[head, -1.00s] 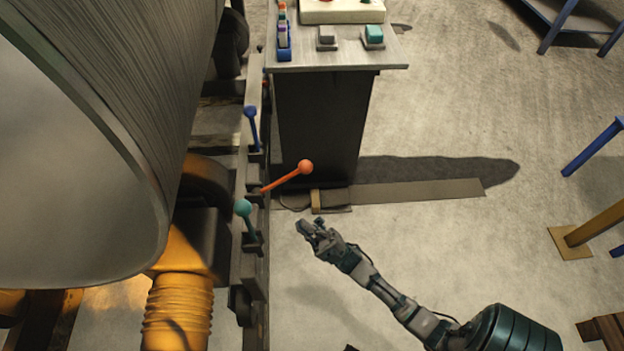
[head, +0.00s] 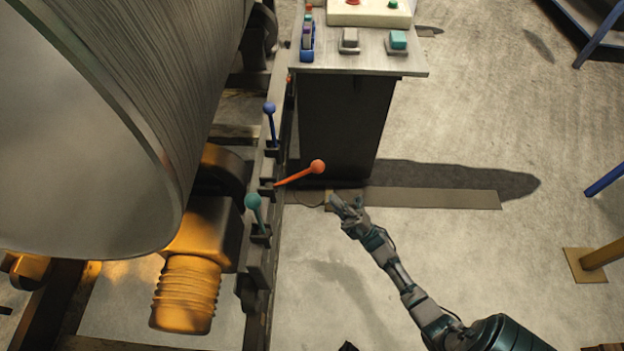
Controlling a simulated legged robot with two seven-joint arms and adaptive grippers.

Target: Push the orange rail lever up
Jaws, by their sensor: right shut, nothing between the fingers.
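The orange rail lever (head: 300,173) has a round orange knob and sticks out to the right from the dark rail (head: 262,220), tilted slightly upward in the picture. My right gripper (head: 341,203) is shut and empty. It shows just below and to the right of the orange knob, with a gap between them in the picture. The blue lever (head: 271,123) and the teal lever (head: 255,212) stand on the same rail, on either side of the orange one. My left gripper is not in view.
A large grey drum (head: 90,130) fills the left side, above a yellow ribbed part (head: 187,285). A console (head: 368,58) with buttons stands behind the orange lever. Bare concrete floor (head: 480,260) lies to the right. A yellow post (head: 600,255) stands at the right edge.

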